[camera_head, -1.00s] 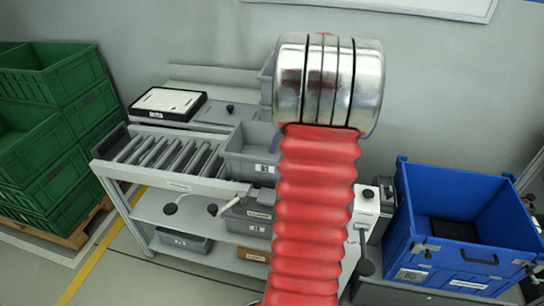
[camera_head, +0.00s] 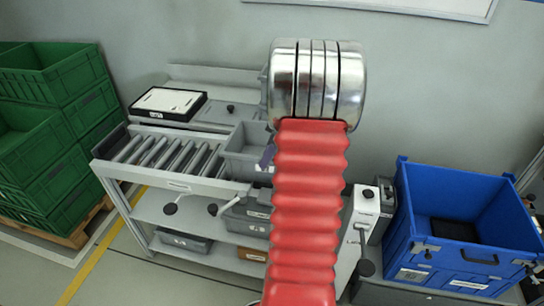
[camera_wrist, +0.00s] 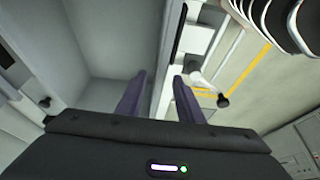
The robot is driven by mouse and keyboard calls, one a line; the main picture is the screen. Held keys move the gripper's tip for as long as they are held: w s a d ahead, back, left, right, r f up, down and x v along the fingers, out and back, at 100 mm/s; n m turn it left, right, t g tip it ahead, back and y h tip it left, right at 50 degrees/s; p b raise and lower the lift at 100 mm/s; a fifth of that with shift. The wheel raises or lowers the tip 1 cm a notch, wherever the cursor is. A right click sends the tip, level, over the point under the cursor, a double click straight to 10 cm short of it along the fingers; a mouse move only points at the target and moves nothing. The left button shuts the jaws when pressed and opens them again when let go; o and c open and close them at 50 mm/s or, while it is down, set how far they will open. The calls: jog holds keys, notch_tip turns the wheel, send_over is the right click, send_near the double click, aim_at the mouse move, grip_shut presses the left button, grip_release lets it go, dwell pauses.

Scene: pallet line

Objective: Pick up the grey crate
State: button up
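A grey crate (camera_head: 238,160) stands at the right end of the roller section on the workbench. Its right part is hidden behind my red arm. In the wrist view the crate's inside (camera_wrist: 100,60) fills the left half and looks empty. My gripper (camera_wrist: 159,78) is open, with its two dark purple fingers apart. One finger is over the crate's inside and the other is outside, with the side wall between them.
Rollers (camera_head: 165,152) lie left of the crate. A black-framed white tray (camera_head: 168,103) sits behind them. More grey bins (camera_head: 185,243) are on the lower shelves. A large blue box (camera_head: 420,240) stands at the right, and stacked green crates (camera_head: 50,150) at the left.

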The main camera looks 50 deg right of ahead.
jog(key=shift+x, duration=0.95)
jog(key=shift+c, duration=0.3)
grip_shut()
dwell(0.8)
